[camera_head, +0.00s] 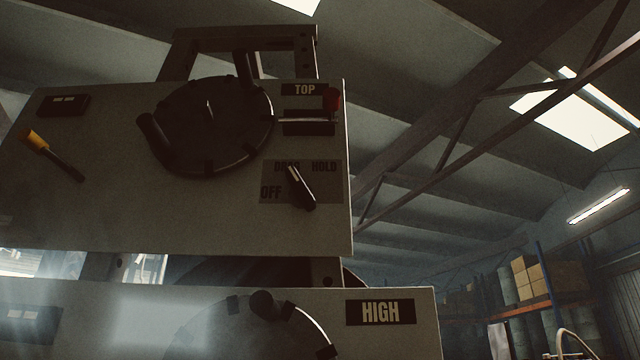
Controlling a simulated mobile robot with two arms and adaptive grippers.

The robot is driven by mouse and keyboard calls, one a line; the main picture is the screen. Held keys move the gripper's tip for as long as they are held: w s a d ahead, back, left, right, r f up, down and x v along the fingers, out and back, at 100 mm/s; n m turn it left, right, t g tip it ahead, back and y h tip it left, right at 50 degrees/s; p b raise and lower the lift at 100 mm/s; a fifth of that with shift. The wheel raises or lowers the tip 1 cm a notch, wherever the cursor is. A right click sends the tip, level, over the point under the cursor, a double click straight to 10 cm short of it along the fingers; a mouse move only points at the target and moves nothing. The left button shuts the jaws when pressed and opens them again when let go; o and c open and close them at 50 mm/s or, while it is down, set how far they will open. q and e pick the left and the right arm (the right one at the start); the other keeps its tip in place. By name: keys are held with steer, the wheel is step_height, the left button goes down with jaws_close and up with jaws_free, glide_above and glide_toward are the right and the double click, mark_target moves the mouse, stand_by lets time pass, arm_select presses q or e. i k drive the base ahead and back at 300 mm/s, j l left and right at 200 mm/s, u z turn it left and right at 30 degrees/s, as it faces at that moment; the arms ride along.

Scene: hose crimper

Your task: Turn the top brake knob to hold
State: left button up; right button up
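The top brake knob (301,188) is a dark pointer knob at the right side of the upper panel (110,205), below the TOP label (305,90). Its dial plate (330,190) reads OFF at the left, DRAG above and HOLD at the upper right. The knob is tilted, and its pale-marked end points up and slightly left, toward DRAG. Neither of my grippers shows in the head view, and nothing touches the knob.
A dark handwheel (212,125) with grips sits left of the knob. A red-tipped lever (331,99) is above it. A yellow-handled lever (38,141) is at the far left. A lower panel with a HIGH label (380,312) sits below. Shelving (540,305) stands in the right background.

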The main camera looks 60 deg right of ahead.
mark_target(300, 193)
steer(key=k+z, duration=0.1)
steer(key=z, duration=0.3)
steer(key=k+j+z, duration=0.1)
steer(key=z, duration=0.3)
steer(key=k+z, duration=0.15)
steer(key=z, duration=0.25)
steer(key=k+z, duration=0.1)
steer(key=z, duration=0.3)
steer(key=k+l, duration=0.1)
